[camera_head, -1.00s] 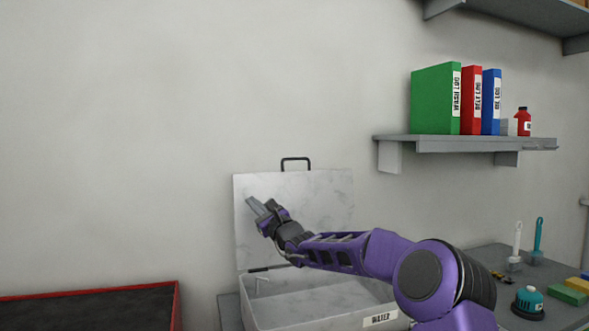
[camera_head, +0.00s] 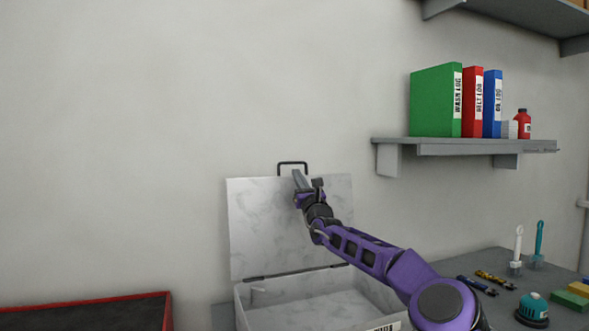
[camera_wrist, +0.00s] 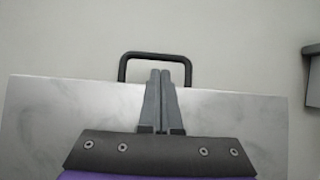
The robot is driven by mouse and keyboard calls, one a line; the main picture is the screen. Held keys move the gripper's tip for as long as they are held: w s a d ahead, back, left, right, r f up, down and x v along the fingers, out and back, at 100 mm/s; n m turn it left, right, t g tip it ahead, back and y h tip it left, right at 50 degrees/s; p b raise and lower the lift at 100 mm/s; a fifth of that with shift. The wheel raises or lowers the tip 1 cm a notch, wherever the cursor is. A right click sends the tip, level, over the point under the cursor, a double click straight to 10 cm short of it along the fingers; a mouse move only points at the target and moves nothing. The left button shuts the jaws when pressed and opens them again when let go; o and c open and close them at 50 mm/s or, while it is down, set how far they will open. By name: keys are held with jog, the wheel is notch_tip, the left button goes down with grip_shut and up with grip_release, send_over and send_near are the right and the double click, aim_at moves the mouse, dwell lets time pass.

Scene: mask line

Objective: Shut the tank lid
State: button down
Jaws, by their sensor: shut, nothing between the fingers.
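The tank (camera_head: 272,312) is a pale marbled box labelled at its front. Its lid (camera_head: 252,220) stands upright, open, hinged at the back of the box. A dark handle (camera_head: 293,163) sits on the lid's top edge; in the wrist view the handle (camera_wrist: 128,68) rises behind my fingertips. My gripper (camera_head: 298,176) is shut and empty, its fingers in front of the lid near the handle. In the wrist view the closed fingers (camera_wrist: 160,75) overlap the handle's opening from this angle; I cannot tell whether they touch it.
A wall shelf (camera_head: 465,147) with binders and a red bottle (camera_head: 523,124) is at the right. A bench (camera_head: 480,262) with brushes and a teal-topped item (camera_head: 532,307) lies at lower right. A red-edged dark tray (camera_head: 90,298) is at lower left.

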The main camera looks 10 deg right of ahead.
jog(key=shift+p+x, duration=0.55)
jog(key=shift+x, duration=0.5)
jog(key=shift+p+x, duration=0.55)
jog(key=shift+x, duration=0.2)
jog(key=shift+f, duration=0.1)
